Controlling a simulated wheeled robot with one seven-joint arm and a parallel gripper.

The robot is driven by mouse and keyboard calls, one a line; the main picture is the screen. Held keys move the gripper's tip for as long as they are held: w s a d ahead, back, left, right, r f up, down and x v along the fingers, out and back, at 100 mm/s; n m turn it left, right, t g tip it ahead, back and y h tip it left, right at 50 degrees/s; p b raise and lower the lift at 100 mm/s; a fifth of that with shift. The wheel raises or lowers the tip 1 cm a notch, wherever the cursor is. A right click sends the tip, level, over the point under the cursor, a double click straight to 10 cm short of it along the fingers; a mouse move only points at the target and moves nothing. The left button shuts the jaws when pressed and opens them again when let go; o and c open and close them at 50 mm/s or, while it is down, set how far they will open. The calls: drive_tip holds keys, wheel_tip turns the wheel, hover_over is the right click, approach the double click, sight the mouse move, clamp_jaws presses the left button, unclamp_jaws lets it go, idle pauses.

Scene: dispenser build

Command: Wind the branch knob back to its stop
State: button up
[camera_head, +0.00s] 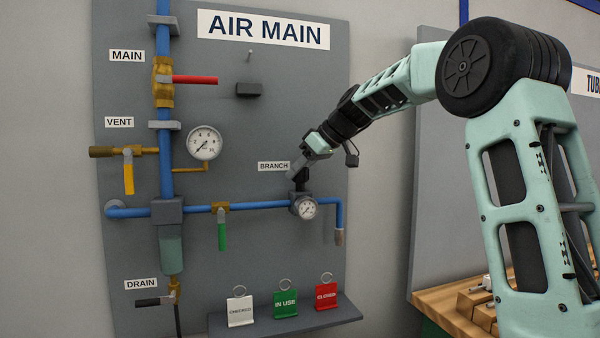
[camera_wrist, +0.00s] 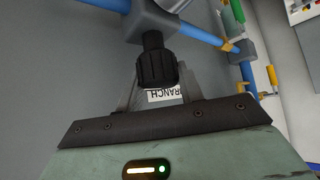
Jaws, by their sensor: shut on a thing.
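The black ribbed branch knob (camera_wrist: 157,68) sits on top of the grey regulator block (camera_wrist: 151,20) in the wrist view. In the head view the knob (camera_head: 302,176) stands above the regulator's round gauge (camera_head: 306,208), just right of the BRANCH label (camera_head: 273,166). My gripper (camera_wrist: 158,82) has a finger on each side of the knob and is shut on it. In the head view my gripper (camera_head: 298,168) reaches down to the knob from the upper right and partly hides it. The marks on the knob cannot be read.
A blue pipe (camera_head: 260,207) runs through the regulator, with a green-handled valve (camera_head: 221,228) to its left. A shelf (camera_head: 290,318) below holds CHECKED, IN USE and CLOSED tags. A red main lever (camera_head: 195,79) and the larger gauge (camera_head: 204,143) are further left.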

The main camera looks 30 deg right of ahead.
idle(0.3)
drive_tip(key=o, duration=1)
drive_tip(key=v, duration=1.7)
drive_tip(key=shift+d+r+b, duration=0.15)
drive_tip(key=shift+b, duration=0.3)
drive_tip(key=shift+s, duration=0.1)
